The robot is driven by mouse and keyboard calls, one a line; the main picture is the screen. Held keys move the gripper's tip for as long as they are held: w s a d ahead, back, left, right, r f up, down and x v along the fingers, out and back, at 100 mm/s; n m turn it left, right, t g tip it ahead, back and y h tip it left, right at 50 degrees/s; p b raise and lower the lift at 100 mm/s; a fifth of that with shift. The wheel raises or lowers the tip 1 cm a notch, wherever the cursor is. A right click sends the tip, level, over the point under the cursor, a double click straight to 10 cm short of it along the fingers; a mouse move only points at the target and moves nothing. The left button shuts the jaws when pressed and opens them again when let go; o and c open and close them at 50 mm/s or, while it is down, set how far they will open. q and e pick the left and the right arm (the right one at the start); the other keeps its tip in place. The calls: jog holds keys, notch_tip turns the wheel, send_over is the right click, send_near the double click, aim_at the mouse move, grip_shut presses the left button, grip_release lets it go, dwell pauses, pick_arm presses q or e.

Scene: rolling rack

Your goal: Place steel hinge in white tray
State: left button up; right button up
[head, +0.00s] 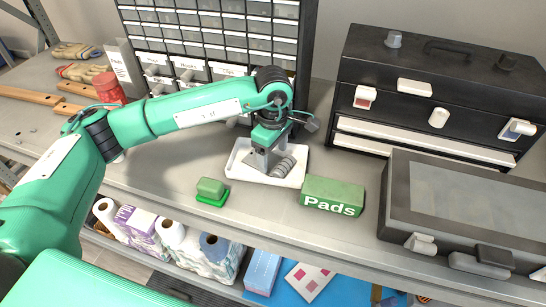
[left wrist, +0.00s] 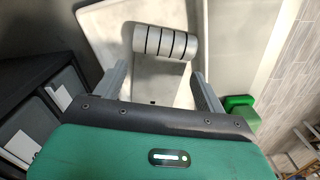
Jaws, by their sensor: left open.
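The white tray (head: 240,170) lies on the grey shelf, below my left gripper. The steel hinge (head: 284,167) is in the tray, toward its right side; its ribbed silver barrel with dark seams shows. In the left wrist view the hinge barrel (left wrist: 165,42) lies just beyond the fingertips, with the pale tray floor (left wrist: 110,35) around it. The hinge appears apart from both fingers. My right gripper is not in view.
A green Pads box (head: 333,196) stands right of the tray, and a small green block (head: 211,190) stands left of it. A drawer cabinet (head: 215,40) is behind. A black toolbox (head: 440,85) and grey case (head: 455,195) fill the right side.

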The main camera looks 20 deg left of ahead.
aim_at(273, 164)
pick_arm(q)
notch_tip(273, 164, up, 10)
jog(key=b, duration=0.3)
jog(key=shift+r, duration=0.25)
